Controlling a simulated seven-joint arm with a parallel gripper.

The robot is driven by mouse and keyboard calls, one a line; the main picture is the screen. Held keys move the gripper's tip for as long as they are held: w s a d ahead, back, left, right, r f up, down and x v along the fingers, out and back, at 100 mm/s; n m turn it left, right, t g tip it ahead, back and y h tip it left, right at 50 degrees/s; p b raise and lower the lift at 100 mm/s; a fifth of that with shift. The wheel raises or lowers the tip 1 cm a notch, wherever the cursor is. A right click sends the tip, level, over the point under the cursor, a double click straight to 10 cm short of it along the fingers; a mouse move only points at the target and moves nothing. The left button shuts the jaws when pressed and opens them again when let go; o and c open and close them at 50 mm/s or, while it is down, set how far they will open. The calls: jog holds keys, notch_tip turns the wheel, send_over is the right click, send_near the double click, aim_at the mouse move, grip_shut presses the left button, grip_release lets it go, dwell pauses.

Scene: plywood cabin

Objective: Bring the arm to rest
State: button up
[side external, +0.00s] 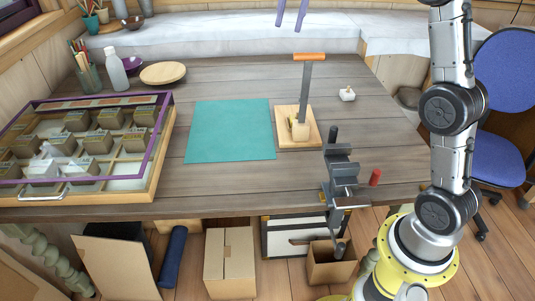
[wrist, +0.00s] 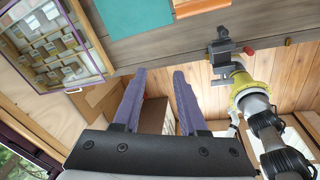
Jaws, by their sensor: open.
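My gripper (side external: 291,14) shows only at the top edge of the side external view, where its two purple fingers hang apart, high above the back of the table. In the wrist view my gripper (wrist: 164,82) is open, with two spread purple fingers and nothing between them. My arm stands upright at the right on a yellow base. No object touches the fingers in either view.
The wooden table (side external: 230,185) bears a glass-lidded case (side external: 160,150), a teal mat (side external: 232,130), a wooden stand with an orange-topped post (side external: 308,80), and a clamped vise (side external: 338,170). Cardboard boxes (side external: 230,262) stand below. The air around the gripper looks clear.

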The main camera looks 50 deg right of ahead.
jog(key=s+a+m+t, duration=0.1)
jog(key=s+a+m, duration=0.2)
jog(key=s, duration=0.3)
jog(key=s+a+m+t+h, duration=0.1)
jog(key=s+a+m, duration=0.15)
jog(key=s, duration=0.45)
jog(key=s+a+m+t, duration=0.1)
jog(key=s+a+m, duration=0.15)
jog(key=s, duration=0.35)
jog(key=s+f+m+t, duration=0.1)
jog(key=s+f+m, duration=0.7)
jog(key=f+m, duration=0.6)
jog(key=shift+s+a+m+h, duration=0.15)
jog(key=shift+a+m+h, duration=0.15)
jog(key=shift+h, duration=0.1)
